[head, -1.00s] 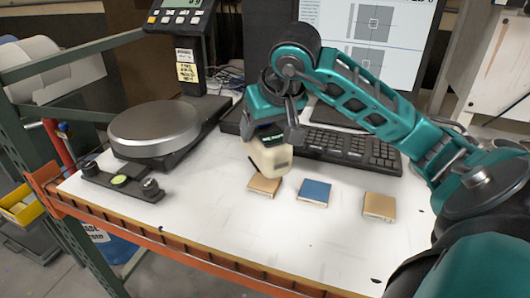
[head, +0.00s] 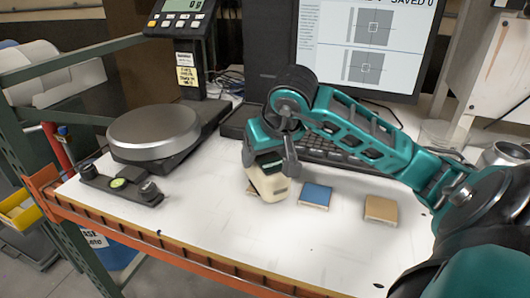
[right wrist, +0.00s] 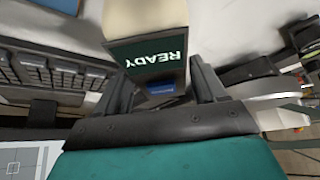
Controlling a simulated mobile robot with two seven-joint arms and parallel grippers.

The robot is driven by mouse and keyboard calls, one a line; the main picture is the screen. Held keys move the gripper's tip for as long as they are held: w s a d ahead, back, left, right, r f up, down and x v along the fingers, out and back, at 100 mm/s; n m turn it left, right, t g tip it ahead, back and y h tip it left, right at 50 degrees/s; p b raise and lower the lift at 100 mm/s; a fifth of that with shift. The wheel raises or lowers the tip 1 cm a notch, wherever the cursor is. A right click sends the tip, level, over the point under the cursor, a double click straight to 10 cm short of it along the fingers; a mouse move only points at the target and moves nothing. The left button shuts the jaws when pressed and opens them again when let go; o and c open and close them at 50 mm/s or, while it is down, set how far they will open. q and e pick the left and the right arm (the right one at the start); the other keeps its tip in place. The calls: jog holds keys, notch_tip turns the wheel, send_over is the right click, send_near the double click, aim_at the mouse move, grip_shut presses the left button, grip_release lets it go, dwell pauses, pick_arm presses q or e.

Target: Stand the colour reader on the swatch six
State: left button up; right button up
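The colour reader (head: 270,184), a cream block with a dark green screen, is in my right gripper (head: 270,163). In the right wrist view the reader (right wrist: 150,22) sits between the two fingers (right wrist: 163,88), and its screen says READY. In the head view the reader is tilted and covers most of a tan swatch (head: 251,190); I cannot tell if they touch. A blue swatch (head: 315,195) lies just right of it, and another tan swatch (head: 381,209) lies further right. No swatch numbers are readable. My left gripper is not in view.
A black keyboard (head: 318,150) and a monitor (head: 362,50) stand behind the swatches. A scale with a round metal pan (head: 153,125) is at the left. The white tabletop (head: 215,225) is clear in front, up to the orange front rail (head: 185,250).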

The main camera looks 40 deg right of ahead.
jog(key=o, duration=0.4)
jog(key=shift+o, duration=0.2)
jog(key=shift+r+p, duration=0.25)
jog(key=shift+p, duration=0.05)
jog(key=p+v, duration=0.1)
jog(key=v, duration=1)
jog(key=shift+s+r, duration=0.2)
jog(key=shift+r, duration=0.15)
jog(key=shift+a, duration=0.1)
